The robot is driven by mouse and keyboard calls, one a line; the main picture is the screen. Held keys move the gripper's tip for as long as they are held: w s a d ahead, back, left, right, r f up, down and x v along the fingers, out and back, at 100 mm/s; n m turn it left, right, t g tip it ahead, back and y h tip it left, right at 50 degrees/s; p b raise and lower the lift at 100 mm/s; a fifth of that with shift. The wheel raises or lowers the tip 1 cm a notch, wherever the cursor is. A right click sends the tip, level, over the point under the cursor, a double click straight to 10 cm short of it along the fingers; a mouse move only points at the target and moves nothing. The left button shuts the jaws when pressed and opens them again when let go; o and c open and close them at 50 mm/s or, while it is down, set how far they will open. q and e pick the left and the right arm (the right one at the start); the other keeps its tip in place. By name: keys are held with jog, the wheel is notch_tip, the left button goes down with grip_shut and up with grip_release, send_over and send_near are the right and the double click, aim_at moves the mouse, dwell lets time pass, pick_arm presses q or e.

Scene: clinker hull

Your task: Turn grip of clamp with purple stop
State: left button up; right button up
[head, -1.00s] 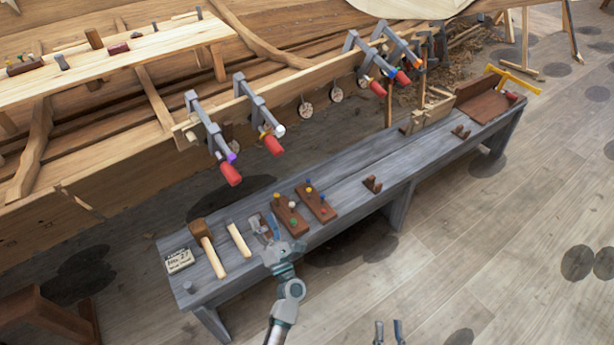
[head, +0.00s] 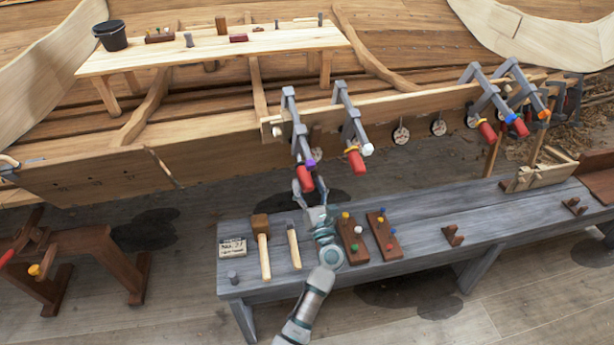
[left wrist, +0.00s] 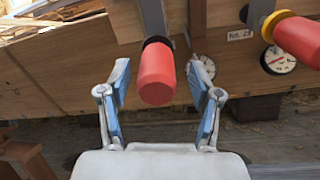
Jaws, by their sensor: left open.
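The clamp with the purple stop (head: 310,164) hangs on the plank edge at the hull, the leftmost of several grey clamps. Its red grip (head: 305,181) points down. My left gripper (head: 309,187) is just below and around that grip, open. In the left wrist view the red grip (left wrist: 157,78) appears between the two open blue-grey fingers of my left gripper (left wrist: 158,80), with gaps on both sides. The purple stop is not visible there. My right gripper is not in view.
A neighbouring clamp with a red grip (head: 355,160) and yellow ring hangs close on the right; its grip also shows in the left wrist view (left wrist: 299,40). Below is a grey bench (head: 420,230) with a mallet (head: 262,240), a hammer (head: 293,245) and peg boards (head: 352,240).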

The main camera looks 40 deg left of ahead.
aim_at(304, 176)
pick_arm(q)
jog(key=x, duration=0.2)
jog(key=shift+w+a, duration=0.15)
jog(key=shift+a, duration=0.15)
jog(key=shift+w+a, duration=0.15)
jog(key=shift+a, duration=0.4)
jog(key=shift+d+r, duration=0.1)
jog(key=shift+c, duration=0.4)
jog(key=shift+d, duration=0.15)
jog(key=c, duration=1.1)
jog(key=shift+o, duration=0.2)
